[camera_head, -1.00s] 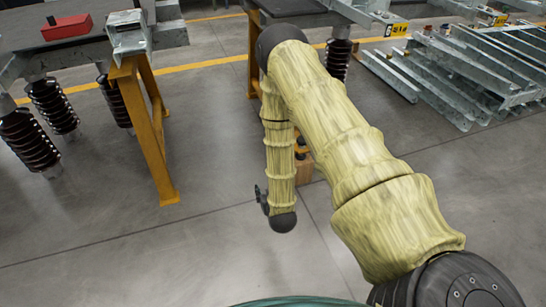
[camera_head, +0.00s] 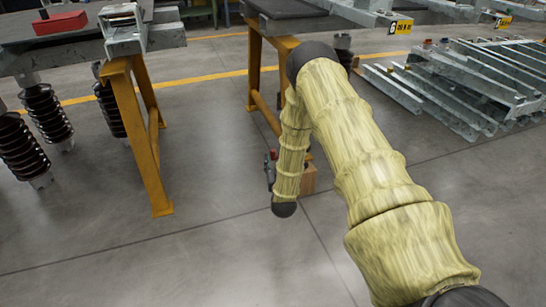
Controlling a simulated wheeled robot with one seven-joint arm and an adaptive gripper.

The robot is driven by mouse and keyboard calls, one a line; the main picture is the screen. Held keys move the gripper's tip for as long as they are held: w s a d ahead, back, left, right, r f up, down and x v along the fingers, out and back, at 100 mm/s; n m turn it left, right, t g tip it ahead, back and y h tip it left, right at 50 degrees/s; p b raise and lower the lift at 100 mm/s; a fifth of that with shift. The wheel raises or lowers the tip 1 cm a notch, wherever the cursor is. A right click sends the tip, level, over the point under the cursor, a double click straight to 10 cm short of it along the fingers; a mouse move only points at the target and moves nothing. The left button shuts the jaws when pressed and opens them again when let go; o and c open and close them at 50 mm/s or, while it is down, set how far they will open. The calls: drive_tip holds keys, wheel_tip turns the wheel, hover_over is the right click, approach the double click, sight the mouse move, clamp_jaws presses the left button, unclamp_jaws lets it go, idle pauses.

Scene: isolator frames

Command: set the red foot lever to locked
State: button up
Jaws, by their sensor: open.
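No foot lever can be clearly made out in the head view. A small red spot (camera_head: 272,154) shows just left of my forearm, at the dark tip of my gripper (camera_head: 270,168). I cannot tell whether it is the red lever or part of something else. My gripper is small, mostly hidden behind my forearm and wrist, and open. Whether it touches anything cannot be seen. My arm, in a yellowish sleeve, hides much of the floor and the stand behind it.
A yellow trestle (camera_head: 142,135) stands at left under a steel frame, near brown ribbed insulators (camera_head: 45,113). A red box (camera_head: 60,22) lies on that frame. Another yellow trestle (camera_head: 254,72) and a wooden block (camera_head: 308,179) stand behind my arm. Steel profiles (camera_head: 440,90) lie at right. Floor between is clear.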

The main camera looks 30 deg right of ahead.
sight(273, 154)
drive_tip(key=shift+b+x, duration=1.05)
drive_tip(key=shift+x, duration=1.8)
clamp_jaws()
